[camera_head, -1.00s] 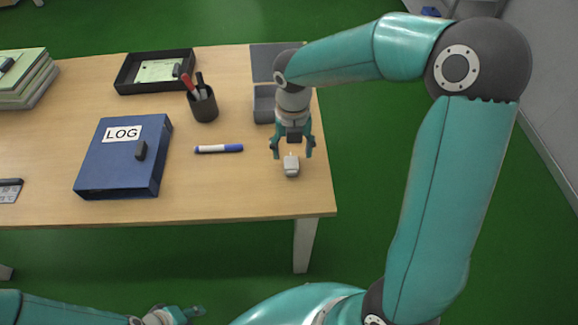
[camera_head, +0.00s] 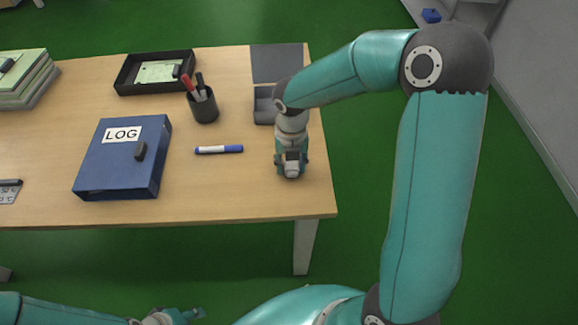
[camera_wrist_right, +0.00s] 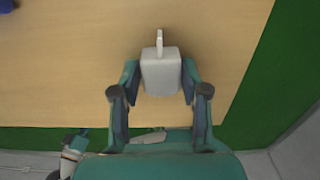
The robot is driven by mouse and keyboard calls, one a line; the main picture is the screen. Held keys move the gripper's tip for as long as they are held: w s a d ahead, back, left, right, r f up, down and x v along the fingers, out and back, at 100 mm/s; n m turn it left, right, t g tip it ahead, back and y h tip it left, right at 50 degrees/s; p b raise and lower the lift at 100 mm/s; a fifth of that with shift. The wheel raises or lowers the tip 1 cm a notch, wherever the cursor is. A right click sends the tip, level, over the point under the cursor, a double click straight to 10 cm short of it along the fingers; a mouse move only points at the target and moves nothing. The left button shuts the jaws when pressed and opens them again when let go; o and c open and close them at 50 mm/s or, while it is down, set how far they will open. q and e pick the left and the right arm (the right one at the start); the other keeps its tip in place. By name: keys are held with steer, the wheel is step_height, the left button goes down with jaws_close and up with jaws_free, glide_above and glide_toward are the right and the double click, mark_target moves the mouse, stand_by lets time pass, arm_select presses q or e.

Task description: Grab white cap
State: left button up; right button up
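The white cap (camera_wrist_right: 160,72), a small pale block with a thin prong on top, rests near the table's right front corner. It also shows in the head view (camera_head: 292,170), partly covered by my right gripper. My right gripper (camera_wrist_right: 160,82) is down at the table with one finger on each side of the cap. The fingers are very close to its sides; whether they press on it I cannot tell. My left gripper (camera_head: 182,315) is low at the bottom of the head view, away from the table, its fingers partly cut off.
A blue and white marker (camera_head: 219,149) lies left of my right gripper. A blue LOG binder (camera_head: 113,176) lies further left. The table edge (camera_head: 327,190) is close on the right.

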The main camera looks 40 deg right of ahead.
steer(key=c, duration=0.4)
steer(key=shift+r, duration=0.1)
